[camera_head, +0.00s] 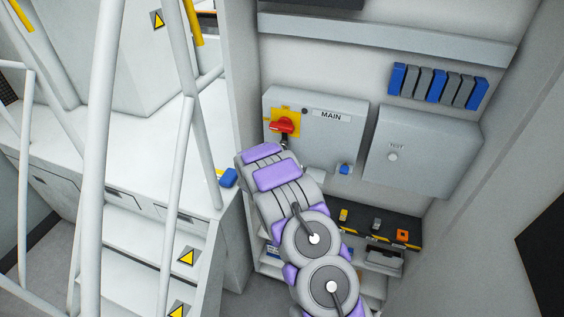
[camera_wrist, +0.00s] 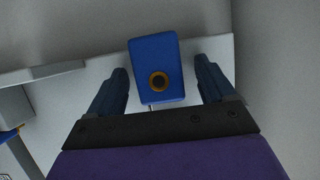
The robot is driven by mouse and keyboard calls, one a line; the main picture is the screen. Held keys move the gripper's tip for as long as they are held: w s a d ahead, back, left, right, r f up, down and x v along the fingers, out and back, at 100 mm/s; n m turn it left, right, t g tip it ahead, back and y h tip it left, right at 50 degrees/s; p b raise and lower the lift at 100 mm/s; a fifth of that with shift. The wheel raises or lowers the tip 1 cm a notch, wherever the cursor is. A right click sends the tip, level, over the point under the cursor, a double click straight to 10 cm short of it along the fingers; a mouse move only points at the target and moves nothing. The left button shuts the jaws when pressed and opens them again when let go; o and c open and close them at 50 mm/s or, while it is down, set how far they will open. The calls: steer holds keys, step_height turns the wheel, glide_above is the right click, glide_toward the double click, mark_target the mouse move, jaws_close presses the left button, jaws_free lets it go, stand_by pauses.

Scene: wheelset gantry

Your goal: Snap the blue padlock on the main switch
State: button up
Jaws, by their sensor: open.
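The main switch (camera_head: 284,126) has a red handle on a yellow plate, on the grey box (camera_head: 337,120) labelled MAIN. In the wrist view a blue padlock (camera_wrist: 156,72) lies between the two fingers of my gripper (camera_wrist: 162,84). Its face shows a dark hole with an orange ring, and a thin bit of metal shows at its lower edge. My gripper is open, with a gap on each side of the padlock. In the head view my arm hides most of the gripper, close below the switch. I cannot tell which blue item there is this padlock.
A small blue item (camera_head: 345,169) is at the MAIN box's lower right. Another blue item (camera_head: 229,177) sits at the white cabinet's edge. A TEST box (camera_head: 422,150), a row of blue and grey blocks (camera_head: 437,86) and a dark shelf (camera_head: 385,228) stand right. White railings fill the left.

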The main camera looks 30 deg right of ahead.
steer(key=v, duration=1.7)
steer(key=shift+a, duration=0.2)
steer(key=shift+s, duration=0.1)
steer(key=s+a+r+n+y+b, duration=0.25)
steer(key=a+y, duration=0.45)
steer(key=a, duration=0.5)
steer(key=s+a+r+n+g+y+b, duration=0.3)
steer(key=s+a+n+y, duration=0.1)
steer(key=s+a, duration=0.5)
steer(key=s+d+n+g+b, duration=0.1)
steer(key=s+d+g+b, duration=0.1)
steer(key=s, duration=1.4)
steer(key=s+d+r+n+g+b, duration=0.1)
steer(key=s+g, duration=0.4)
steer(key=s, duration=1.1)
steer(key=shift+s+d+r+n+g+h+b, duration=0.2)
steer(key=shift+d+r+n+g+h+b, duration=0.15)
steer(key=shift+n+b, duration=0.3)
